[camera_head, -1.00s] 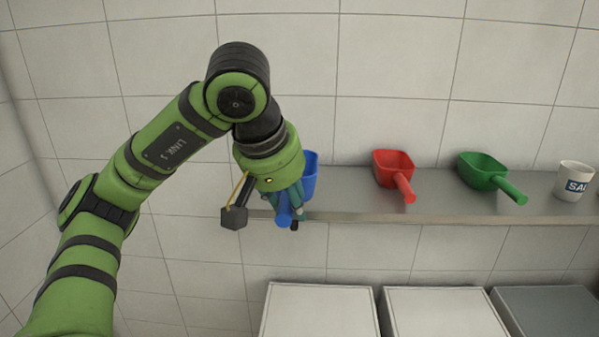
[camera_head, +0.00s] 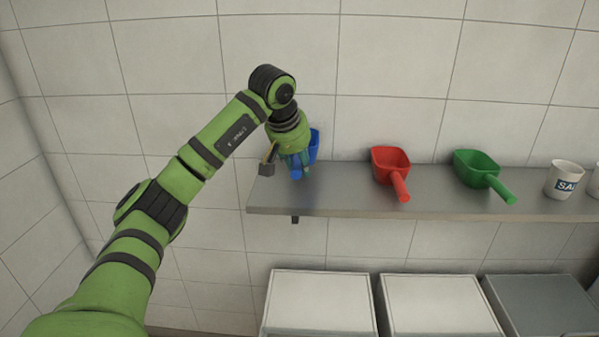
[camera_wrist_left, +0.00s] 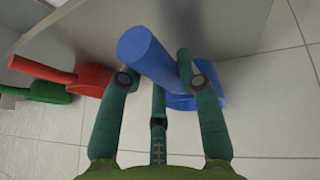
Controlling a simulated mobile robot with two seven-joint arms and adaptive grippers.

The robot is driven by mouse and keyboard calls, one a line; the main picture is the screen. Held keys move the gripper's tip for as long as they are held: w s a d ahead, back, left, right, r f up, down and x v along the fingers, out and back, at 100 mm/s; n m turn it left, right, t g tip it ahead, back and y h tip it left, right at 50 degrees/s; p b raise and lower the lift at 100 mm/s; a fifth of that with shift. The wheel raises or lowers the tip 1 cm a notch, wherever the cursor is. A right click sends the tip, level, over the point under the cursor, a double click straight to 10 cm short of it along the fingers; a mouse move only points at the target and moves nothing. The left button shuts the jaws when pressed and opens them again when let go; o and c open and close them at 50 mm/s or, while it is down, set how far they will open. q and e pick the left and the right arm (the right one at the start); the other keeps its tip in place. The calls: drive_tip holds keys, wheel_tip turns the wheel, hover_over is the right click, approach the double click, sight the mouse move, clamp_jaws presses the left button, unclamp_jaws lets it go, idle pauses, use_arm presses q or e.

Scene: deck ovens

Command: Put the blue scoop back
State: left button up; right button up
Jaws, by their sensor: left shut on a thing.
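The blue scoop (camera_head: 314,146) is in my left gripper (camera_head: 296,170), over the left end of the metal wall shelf (camera_head: 350,205). My left gripper is shut on its handle; the arm reaches in from the left. In the left wrist view, the blue handle (camera_wrist_left: 143,48) lies between the green fingers of the left gripper (camera_wrist_left: 155,80), with part of the blue bowl (camera_wrist_left: 205,102) behind them. In the head view the gripper hides much of the scoop, and I cannot tell whether it touches the shelf. My right gripper is not in view.
A red scoop (camera_head: 389,162) and a green scoop (camera_head: 475,166) rest on the shelf to the right, handles toward the front. A white mug (camera_head: 562,178) with lettering stands farther right. Pale lidded bins (camera_head: 322,300) are below. The shelf between blue and red scoops is clear.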

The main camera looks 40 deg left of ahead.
use_arm(q)
drive_tip(key=shift+s+f, duration=0.1)
drive_tip(key=shift+f, duration=0.8)
wheel_tip(320, 180, down, 2)
drive_tip(key=shift+f+p, duration=0.2)
drive_tip(key=shift+p, duration=0.9)
drive_tip(key=shift+w+a+f, duration=0.15)
drive_tip(key=shift+w+f, duration=0.05)
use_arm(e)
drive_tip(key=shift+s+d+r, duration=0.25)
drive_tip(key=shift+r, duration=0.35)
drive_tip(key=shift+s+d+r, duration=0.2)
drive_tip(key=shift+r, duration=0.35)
use_arm(q)
drive_tip(key=shift+f, duration=0.2)
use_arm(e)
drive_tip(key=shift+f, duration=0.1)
use_arm(q)
drive_tip(key=o, duration=1.1)
drive_tip(key=shift+o, duration=0.2)
drive_tip(key=shift+r, duration=0.1)
drive_tip(key=b+v, duration=0.2)
drive_tip(key=v, duration=1)
drive_tip(key=shift+b, duration=0.35)
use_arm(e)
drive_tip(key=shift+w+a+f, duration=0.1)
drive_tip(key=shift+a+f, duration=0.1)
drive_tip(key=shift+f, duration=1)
